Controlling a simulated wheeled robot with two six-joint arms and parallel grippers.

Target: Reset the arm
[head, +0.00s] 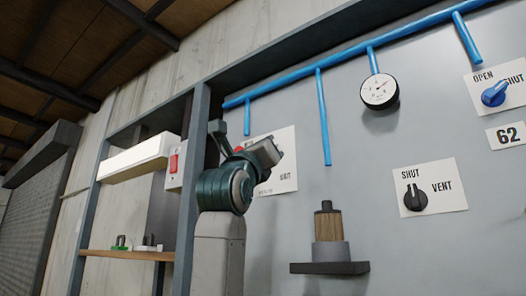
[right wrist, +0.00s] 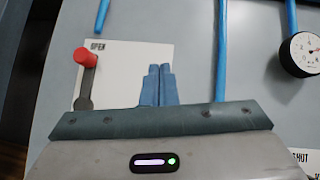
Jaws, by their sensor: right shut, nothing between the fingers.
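My right arm rises in the middle of the head view, with its gripper (head: 270,150) in front of a white plate (head: 287,172) on the grey panel. In the right wrist view the two blue-grey fingers (right wrist: 157,85) are together with nothing between them. They overlap the plate (right wrist: 128,62) marked OPEN. A dark lever with a red knob (right wrist: 86,58) is on the plate, to the left of the fingers and apart from them in the picture. The arm hides much of this plate in the head view. My left gripper is not in view.
Blue pipes (head: 323,115) and a round gauge (head: 379,91) are on the panel. A black SHUT/VENT knob (head: 415,197) and a blue OPEN/SHUT knob (head: 494,95) are to the right. A dark ledge (head: 330,268) holds a cylindrical fitting. A shelf (head: 130,255) is at left.

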